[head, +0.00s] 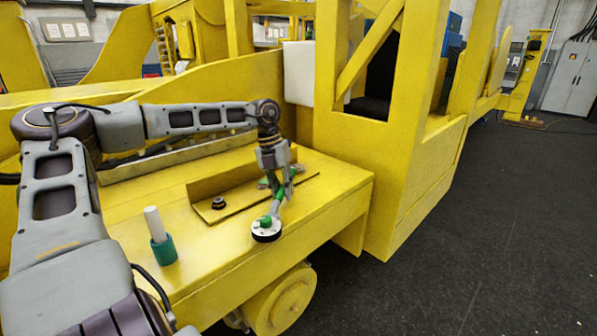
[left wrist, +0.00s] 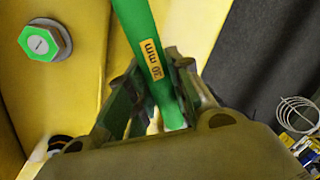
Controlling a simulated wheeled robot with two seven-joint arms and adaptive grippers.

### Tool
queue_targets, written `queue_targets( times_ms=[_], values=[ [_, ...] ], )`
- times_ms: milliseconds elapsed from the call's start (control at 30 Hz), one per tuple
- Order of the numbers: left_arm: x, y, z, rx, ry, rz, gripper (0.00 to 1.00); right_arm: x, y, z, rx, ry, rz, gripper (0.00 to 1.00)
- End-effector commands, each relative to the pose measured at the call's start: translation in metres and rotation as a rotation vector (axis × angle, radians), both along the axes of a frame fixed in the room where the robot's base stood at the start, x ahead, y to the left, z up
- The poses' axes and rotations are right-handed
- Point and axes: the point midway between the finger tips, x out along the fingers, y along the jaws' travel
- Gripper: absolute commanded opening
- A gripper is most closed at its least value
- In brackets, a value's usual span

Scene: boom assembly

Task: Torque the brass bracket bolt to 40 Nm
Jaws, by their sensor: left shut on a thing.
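My left gripper (head: 276,172) points down over the yellow deck and is shut on a green tool handle marked "30 mm" (left wrist: 155,60). In the head view a grey shaft runs from the gripper to a round white-and-black tool head (head: 266,231) with green on top, near the deck's front edge. A yellow bracket (head: 225,184) lies on the deck, with a dark bolt (head: 218,203) at its left end. The left wrist view shows a green-topped hex bolt (left wrist: 40,42) on yellow metal. I cannot make out a brass-coloured bolt. My right gripper is out of view.
A teal cup holding a white cylinder (head: 162,246) stands at the deck's front left. A tall yellow frame (head: 385,175) rises right of the deck. A wheel (head: 283,302) sits below. Dark floor (head: 480,230) at right is clear.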

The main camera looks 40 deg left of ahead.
Motion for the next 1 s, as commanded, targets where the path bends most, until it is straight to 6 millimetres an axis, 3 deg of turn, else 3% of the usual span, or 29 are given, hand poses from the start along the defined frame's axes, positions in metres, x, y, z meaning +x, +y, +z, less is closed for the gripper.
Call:
queue_targets(
  times_ms=[1000],
  values=[
    [-0.010, 0.019, 0.002, -0.001, 0.000, -0.119, 0.00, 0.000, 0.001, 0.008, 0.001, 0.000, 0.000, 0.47]
  ],
)
